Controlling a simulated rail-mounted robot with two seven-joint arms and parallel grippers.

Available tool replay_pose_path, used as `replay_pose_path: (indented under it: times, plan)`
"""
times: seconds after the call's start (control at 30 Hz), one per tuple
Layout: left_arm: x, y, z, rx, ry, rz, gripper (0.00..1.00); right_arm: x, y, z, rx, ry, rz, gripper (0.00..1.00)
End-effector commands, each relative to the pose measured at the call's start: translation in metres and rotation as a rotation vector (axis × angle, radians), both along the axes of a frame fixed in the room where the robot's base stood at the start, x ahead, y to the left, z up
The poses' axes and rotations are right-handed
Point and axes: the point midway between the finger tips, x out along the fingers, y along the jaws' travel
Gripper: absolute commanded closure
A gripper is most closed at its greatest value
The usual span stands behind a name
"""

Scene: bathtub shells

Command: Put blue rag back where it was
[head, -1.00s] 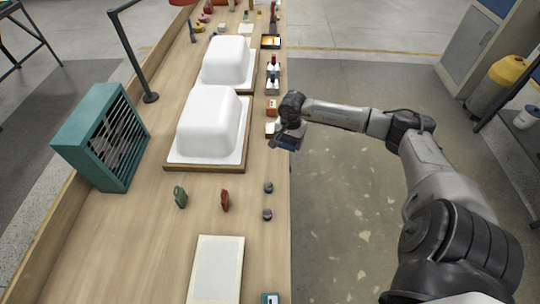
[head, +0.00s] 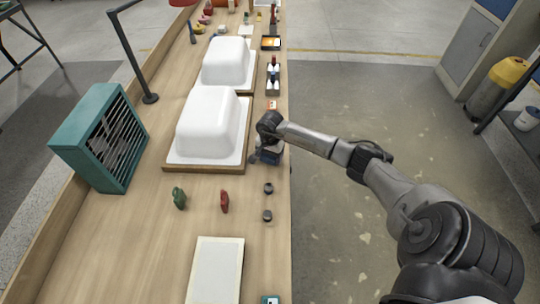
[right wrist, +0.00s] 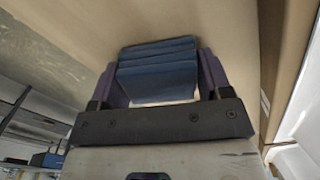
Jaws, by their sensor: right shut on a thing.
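The blue rag (right wrist: 158,72) is folded in layers and held between the two fingers of my right gripper (right wrist: 162,82) in the right wrist view. In the head view my right gripper (head: 266,152) is over the bench's right edge, just right of the nearer white bathtub shell (head: 208,122). A bit of the blue rag (head: 272,156) shows below the wrist there. How far the rag is above the bench top is hard to tell. My left gripper is out of view.
The wooden bench (head: 150,230) also carries a farther shell (head: 227,60), a teal slatted heater (head: 102,138), a green clamp (head: 179,198), a red clamp (head: 224,201) and two dark knobs (head: 268,188). A pale pad (head: 215,272) lies in front. Bench room around the clamps is clear.

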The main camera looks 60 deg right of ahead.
Motion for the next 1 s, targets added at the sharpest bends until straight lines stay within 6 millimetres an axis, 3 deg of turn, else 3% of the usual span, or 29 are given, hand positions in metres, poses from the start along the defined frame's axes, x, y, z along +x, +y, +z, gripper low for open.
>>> replay_pose_path:
  times: [0.37,0.4,0.63,1.0]
  plan:
    - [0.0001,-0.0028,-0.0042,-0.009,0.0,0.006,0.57,0.0004,-0.0007,-0.0041,-0.002,-0.002,0.001,0.54]
    - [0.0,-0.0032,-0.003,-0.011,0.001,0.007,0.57,0.0004,-0.0006,-0.0028,-0.002,-0.002,0.001,0.26]
    - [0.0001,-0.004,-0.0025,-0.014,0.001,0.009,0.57,0.0003,-0.0006,-0.0025,-0.001,-0.001,0.0,0.04]
    - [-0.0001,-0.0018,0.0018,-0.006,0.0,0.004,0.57,0.0005,-0.0014,0.0053,-0.003,-0.003,0.0,0.03]
